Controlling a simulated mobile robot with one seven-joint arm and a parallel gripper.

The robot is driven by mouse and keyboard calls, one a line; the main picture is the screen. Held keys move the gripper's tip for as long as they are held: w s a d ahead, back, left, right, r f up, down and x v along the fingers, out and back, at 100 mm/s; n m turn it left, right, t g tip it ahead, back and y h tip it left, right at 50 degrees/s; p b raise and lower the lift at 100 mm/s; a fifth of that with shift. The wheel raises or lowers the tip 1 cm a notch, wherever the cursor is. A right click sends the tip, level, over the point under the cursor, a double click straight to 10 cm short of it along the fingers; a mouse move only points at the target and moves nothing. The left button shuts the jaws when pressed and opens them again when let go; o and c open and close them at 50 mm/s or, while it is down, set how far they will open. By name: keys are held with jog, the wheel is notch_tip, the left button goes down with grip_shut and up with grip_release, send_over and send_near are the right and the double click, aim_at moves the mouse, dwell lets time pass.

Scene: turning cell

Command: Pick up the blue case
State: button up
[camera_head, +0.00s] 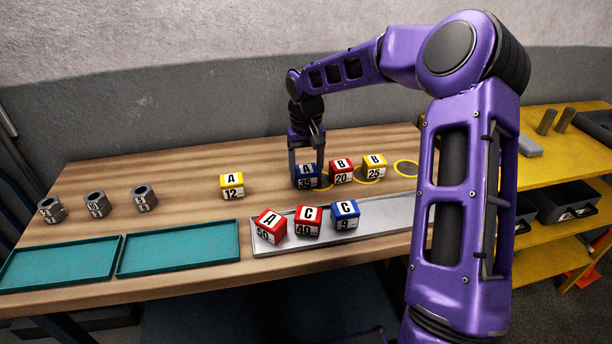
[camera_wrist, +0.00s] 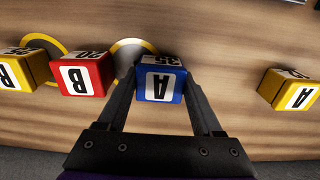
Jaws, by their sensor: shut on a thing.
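In the wrist view the blue case (camera_wrist: 160,82) sits between the two fingers of my gripper (camera_wrist: 160,95). I cannot tell whether it is lifted off the table. A second blue case, marked C 9 (camera_head: 346,214), stands on the grey tray (camera_head: 385,228).
A yellow case A 12 (camera_head: 232,186) stands apart to the left. Two red cases (camera_head: 269,225) share the grey tray. Teal trays (camera_head: 180,248) lie empty.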

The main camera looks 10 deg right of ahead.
jog(key=shift+c, duration=0.9)
